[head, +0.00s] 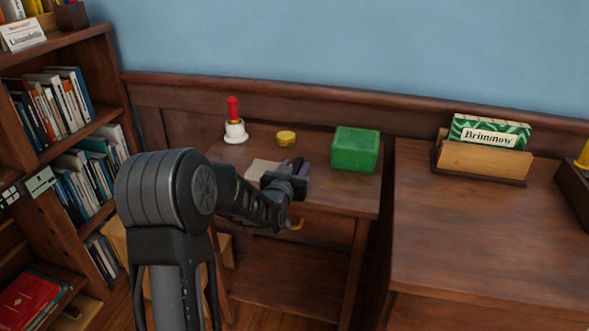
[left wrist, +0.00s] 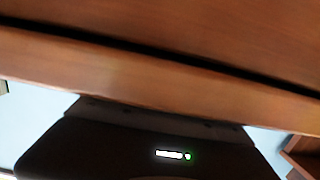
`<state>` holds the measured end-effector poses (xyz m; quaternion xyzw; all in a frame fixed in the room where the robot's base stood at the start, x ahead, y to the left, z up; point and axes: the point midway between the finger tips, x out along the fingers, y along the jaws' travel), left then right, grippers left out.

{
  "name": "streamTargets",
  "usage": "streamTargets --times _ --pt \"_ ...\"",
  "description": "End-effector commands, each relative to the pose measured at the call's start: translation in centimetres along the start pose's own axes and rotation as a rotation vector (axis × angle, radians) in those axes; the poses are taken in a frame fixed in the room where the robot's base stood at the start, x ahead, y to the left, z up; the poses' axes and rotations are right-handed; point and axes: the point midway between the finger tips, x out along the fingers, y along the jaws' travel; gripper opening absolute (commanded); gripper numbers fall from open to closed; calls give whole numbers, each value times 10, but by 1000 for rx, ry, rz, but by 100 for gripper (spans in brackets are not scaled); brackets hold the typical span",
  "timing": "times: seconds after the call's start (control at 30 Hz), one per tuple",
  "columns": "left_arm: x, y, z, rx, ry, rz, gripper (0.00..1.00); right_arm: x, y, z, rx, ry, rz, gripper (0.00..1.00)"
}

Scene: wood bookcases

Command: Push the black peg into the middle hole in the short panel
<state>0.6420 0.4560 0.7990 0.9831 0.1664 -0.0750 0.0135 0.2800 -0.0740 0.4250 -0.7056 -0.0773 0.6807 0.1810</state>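My left gripper (head: 291,172) is over the small wooden side table (head: 325,190), reaching in from the left. Its fingers are small and partly hidden by my wrist, so I cannot tell whether they are open or shut. A dark bluish-purple shape shows at the fingers; I cannot tell what it is. A pale flat piece (head: 262,170) lies on the table just left of the gripper. I cannot make out a black peg or a panel with holes in either view. The left wrist view shows close wooden surfaces (left wrist: 150,80) and a dark body with a small light. My right gripper is not in view.
On the table stand a white-based thing with a red handle (head: 235,127), a yellow round piece (head: 286,138) and a green box (head: 355,150). Bookcases (head: 58,145) stand at left. A wooden cabinet (head: 480,230) with a card holder (head: 482,160) is at right.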

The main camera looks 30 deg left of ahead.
Motion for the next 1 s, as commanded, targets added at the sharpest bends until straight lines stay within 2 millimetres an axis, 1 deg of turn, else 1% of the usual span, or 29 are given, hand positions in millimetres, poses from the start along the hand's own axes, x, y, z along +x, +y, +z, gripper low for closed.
streamTargets --times 0.17,0.27,0.37,0.6,0.7,0.83,1.0 --pt "-1 0 -5 0 0 0 39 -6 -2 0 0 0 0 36" --pt "-11 0 -4 -1 0 0 39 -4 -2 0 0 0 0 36" --pt "-28 0 -4 -2 -1 0 39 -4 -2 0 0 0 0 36" --pt "-79 -1 -4 -2 1 -1 39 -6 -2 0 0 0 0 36" --pt "-98 0 -4 -3 0 -1 39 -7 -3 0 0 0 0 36" --pt "-114 0 -3 -1 0 -1 39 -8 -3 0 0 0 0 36" --pt "-121 0 -3 0 0 0 39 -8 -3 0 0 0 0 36"
